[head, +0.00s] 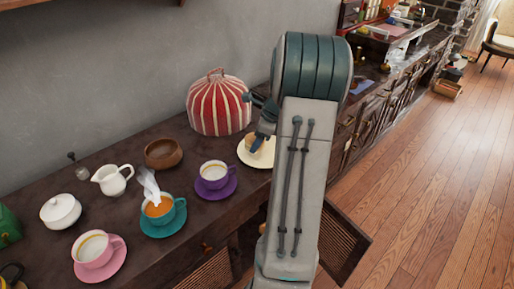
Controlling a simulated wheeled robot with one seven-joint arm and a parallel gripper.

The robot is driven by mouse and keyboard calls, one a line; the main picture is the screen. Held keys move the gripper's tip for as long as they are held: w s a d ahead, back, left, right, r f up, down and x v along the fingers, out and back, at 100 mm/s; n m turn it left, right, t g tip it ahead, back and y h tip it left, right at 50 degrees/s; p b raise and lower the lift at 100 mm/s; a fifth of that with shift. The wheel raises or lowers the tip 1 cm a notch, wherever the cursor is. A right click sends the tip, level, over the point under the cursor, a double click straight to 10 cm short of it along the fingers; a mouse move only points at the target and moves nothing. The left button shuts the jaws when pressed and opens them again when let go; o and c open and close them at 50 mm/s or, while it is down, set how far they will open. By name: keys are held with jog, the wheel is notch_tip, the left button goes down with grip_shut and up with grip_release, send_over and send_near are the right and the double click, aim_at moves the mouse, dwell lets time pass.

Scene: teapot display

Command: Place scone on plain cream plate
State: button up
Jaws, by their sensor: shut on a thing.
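The plain cream plate (245,157) lies on the dark wooden counter, right of the purple cup. My arm hides its right side. My gripper (256,146) points down over this plate and is shut on the scone (261,148), a small pale tan shape at the fingertips. The scone is mostly hidden by the gripper and arm. I cannot tell whether it touches the plate.
A red striped tea cosy (218,106) stands close behind the plate. A purple cup (214,173), a teal cup (160,209) and a pink cup (96,249) stand on saucers to the left. A wooden bowl (164,153) and white jug (112,179) are further back.

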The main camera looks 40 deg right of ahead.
jog(key=shift+f, duration=1.8)
jog(key=shift+f+b, duration=0.15)
jog(key=shift+b, duration=0.15)
jog(key=o, duration=1)
jog(key=shift+c, duration=0.2)
